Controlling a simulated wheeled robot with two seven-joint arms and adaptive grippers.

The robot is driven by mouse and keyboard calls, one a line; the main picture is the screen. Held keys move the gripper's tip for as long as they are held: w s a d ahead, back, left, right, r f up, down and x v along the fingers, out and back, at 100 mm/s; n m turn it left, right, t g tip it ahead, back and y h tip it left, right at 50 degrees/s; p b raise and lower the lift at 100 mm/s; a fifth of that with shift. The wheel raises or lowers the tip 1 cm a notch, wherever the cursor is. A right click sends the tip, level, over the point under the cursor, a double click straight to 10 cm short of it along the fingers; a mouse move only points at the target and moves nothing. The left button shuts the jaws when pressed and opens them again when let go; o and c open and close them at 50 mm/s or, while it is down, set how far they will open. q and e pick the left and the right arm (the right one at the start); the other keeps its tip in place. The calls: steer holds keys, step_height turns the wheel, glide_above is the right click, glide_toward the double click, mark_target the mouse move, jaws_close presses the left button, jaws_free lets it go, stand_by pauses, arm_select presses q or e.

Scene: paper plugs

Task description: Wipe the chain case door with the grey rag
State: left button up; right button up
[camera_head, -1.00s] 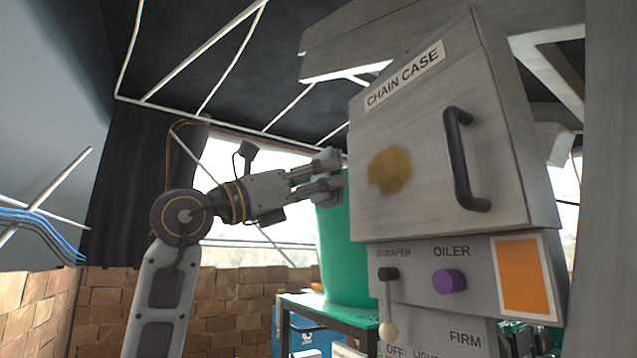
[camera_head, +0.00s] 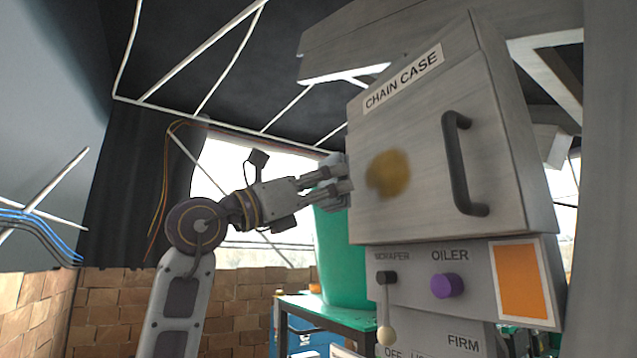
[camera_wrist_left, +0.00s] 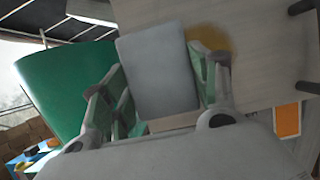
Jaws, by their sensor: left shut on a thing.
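The chain case door (camera_head: 418,150) is a grey metal panel with a black handle (camera_head: 462,165) on its right side. A brown-yellow smudge (camera_head: 388,174) marks its left half and also shows in the wrist view (camera_wrist_left: 212,38). My left gripper (camera_head: 342,184) is at the door's left edge, left of the smudge. In the wrist view my left gripper (camera_wrist_left: 165,98) is shut on the grey rag (camera_wrist_left: 158,70), a flat grey piece between the fingers. The rag overlaps the smudge's left side in that view. I cannot tell whether it touches the door. My right gripper is not in view.
A green bin (camera_head: 342,258) stands on a dark green table (camera_head: 330,316) left of the case. Below the door are a black lever (camera_head: 386,278), a purple oiler knob (camera_head: 446,285) and an orange panel (camera_head: 525,282). A brick wall (camera_head: 110,305) is behind.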

mark_target(364, 185)
arm_select(q)
steer(key=shift+w+d, duration=0.4)
steer(key=shift+d, duration=0.2)
steer(key=shift+w+d+p, duration=0.55)
steer(key=shift+w+d, duration=0.25)
steer(key=shift+d, duration=0.25)
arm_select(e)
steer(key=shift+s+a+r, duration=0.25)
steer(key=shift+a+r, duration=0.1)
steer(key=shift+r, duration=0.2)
arm_select(q)
steer(key=shift+w+d, duration=0.1)
steer(key=shift+d, duration=0.05)
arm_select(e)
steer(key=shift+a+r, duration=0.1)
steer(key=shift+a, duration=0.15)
arm_select(q)
steer(key=shift+w+d, duration=0.1)
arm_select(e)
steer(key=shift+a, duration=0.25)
arm_select(q)
steer(key=shift+w+d, duration=0.25)
steer(key=shift+d, duration=0.15)
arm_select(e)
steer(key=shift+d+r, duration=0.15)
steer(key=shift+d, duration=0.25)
